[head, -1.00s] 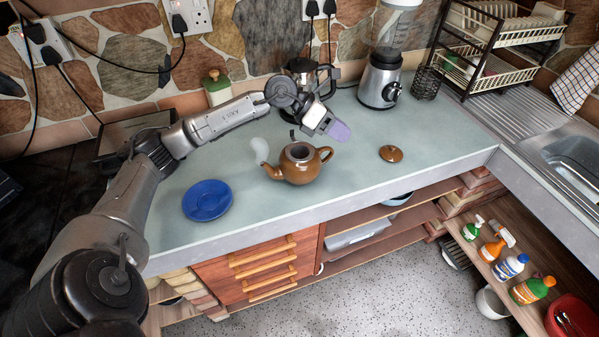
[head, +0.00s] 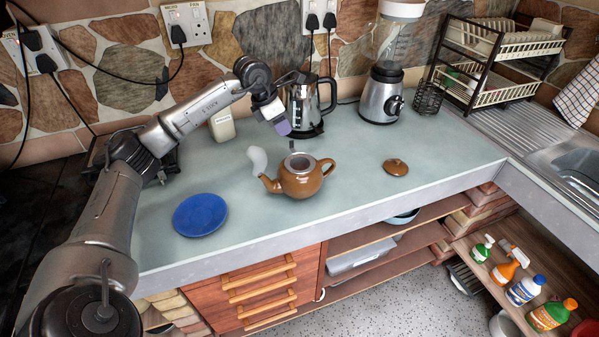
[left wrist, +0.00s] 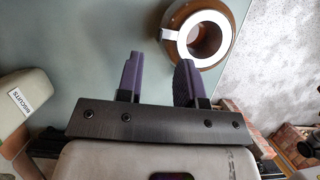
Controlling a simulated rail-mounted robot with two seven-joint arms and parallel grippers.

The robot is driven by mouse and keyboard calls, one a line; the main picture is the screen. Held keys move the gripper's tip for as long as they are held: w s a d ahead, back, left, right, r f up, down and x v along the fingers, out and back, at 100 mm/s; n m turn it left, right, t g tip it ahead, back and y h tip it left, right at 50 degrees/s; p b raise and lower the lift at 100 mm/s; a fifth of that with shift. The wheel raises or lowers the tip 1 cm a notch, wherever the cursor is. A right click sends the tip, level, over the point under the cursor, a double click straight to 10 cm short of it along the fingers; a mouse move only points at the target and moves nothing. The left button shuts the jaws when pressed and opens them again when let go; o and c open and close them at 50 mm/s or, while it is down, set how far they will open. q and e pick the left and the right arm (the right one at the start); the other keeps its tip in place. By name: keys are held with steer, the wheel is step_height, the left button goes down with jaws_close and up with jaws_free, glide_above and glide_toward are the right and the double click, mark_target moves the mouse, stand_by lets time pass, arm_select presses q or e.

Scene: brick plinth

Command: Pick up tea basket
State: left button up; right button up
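The brown teapot (head: 301,183) stands upright on the counter, lid off. The tea basket (head: 299,161) appears as a pale metallic ring seated in its open top. The left wrist view shows the basket (left wrist: 191,52) as a wide bright ring with a small tab, inside the teapot's mouth (left wrist: 233,10). My left gripper (head: 279,122) is above and behind the teapot, apart from it. Its purple fingers are spread and empty in the left wrist view (left wrist: 158,65), with the basket beyond the right finger. My right gripper is not in view.
The brown lid (head: 396,167) lies to the right. A blue plate (head: 200,214) is front left. A kettle (head: 303,105) and blender (head: 382,92) stand behind. A biscuits container (head: 222,127) is near my left arm. A pale, cloudy shape (head: 257,160) is by the spout.

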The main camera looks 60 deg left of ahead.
arm_select(q)
steer(key=shift+x, duration=3.2)
jaws_close()
